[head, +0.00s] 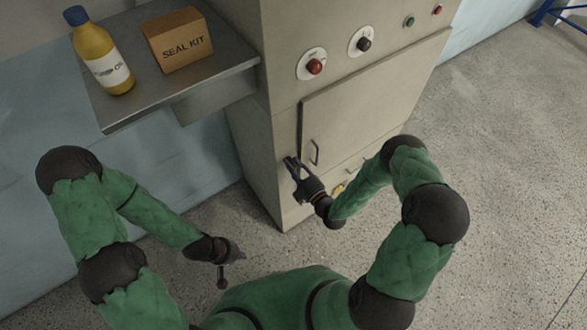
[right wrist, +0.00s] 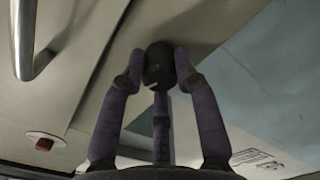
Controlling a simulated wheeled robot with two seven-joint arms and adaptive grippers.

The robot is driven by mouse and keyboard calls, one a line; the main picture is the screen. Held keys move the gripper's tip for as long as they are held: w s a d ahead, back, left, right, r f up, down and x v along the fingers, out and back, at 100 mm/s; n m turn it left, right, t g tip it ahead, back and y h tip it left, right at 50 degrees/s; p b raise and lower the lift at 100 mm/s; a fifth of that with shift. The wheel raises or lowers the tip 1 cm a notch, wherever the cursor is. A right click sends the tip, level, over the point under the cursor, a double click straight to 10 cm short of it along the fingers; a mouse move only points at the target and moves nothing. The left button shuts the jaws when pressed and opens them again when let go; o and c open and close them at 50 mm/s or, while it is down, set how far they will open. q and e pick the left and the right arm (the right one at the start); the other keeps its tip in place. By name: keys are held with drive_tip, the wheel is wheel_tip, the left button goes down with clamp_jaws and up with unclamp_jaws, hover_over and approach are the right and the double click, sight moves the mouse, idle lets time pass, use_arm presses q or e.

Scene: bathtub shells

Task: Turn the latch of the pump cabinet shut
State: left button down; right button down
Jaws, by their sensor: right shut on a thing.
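The pump cabinet (head: 277,150) is a beige metal box. Its front door (head: 370,105) looks closed or nearly so, with a slim bar handle (head: 315,153) that also shows in the right wrist view (right wrist: 35,42). My right gripper (head: 291,166) is at the door's left edge, left of the handle. In the right wrist view its fingers are closed around a dark rounded knob (right wrist: 159,64), which looks like the latch. In the head view the gripper hides the latch, so its angle cannot be read. My left gripper (head: 240,256) hangs low over the floor, away from the cabinet; its fingers are unclear.
A grey shelf (head: 145,108) left of the cabinet holds a yellow bottle (head: 100,52) and a SEAL KIT box (head: 178,42). Red (head: 314,66) and black (head: 364,44) knobs sit above the door. A yellow thing (head: 339,189) shows beside my right wrist.

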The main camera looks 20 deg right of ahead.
drive_tip(key=shift+s+a+f+n+b, duration=0.1)
drive_tip(key=shift+n+b, duration=0.45)
drive_tip(key=shift+n, duration=0.45)
drive_tip(key=shift+s+a+n+b, duration=0.1)
drive_tip(key=shift+n+b, duration=0.45)
drive_tip(key=shift+n, duration=0.45)
drive_tip(key=c, duration=1)
unclamp_jaws()
drive_tip(key=shift+o, duration=0.3)
drive_tip(key=shift+w+a, duration=0.1)
drive_tip(key=v, duration=1.2)
